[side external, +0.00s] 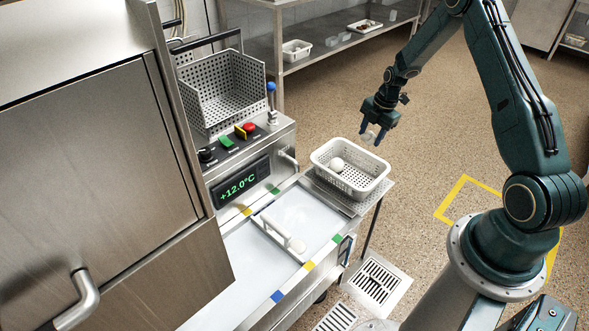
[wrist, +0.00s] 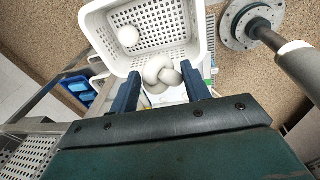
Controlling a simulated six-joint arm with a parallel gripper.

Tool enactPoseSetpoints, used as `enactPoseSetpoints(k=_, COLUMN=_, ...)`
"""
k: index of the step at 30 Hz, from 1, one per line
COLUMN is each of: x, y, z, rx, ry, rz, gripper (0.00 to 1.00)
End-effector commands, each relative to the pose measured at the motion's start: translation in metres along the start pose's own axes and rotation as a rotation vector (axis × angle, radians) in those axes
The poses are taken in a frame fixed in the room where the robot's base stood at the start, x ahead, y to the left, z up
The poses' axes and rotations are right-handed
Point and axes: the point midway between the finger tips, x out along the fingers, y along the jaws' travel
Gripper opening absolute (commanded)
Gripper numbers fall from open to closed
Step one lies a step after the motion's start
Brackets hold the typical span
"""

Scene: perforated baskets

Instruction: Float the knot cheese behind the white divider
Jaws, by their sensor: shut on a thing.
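My gripper (side external: 375,134) is shut on the white knot cheese (side external: 368,136) and holds it in the air above the far right side of the white basket. The wrist view shows the knot cheese (wrist: 160,74) between my two blue fingers (wrist: 160,72), in front of the basket's near rim. The white divider (side external: 273,234) is a low bar across the shallow bath (side external: 240,274).
The perforated white basket (side external: 376,187) stands on a side shelf and holds one round white ball (side external: 337,164). A control panel with knobs, a lever (side external: 271,94) and a grey perforated basket (side external: 219,92) stand behind the bath. A large steel cabinet (side external: 105,140) borders it left.

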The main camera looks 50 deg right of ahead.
Motion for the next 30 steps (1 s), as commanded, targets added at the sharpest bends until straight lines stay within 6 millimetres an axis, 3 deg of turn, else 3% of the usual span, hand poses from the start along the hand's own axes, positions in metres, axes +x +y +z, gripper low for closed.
enactPoseSetpoints(k=10, x=-0.009, y=0.002, z=-0.001, rx=0.000, ry=-0.001, rz=0.002, gripper=0.25)
enactPoseSetpoints(k=20, x=-0.051, y=0.008, z=-0.005, rx=-0.001, ry=-0.002, rz=0.004, gripper=0.25)
enactPoseSetpoints(k=30, x=-0.038, y=0.034, z=-0.078, rx=-0.159, ry=0.023, rz=-0.013, gripper=0.25)
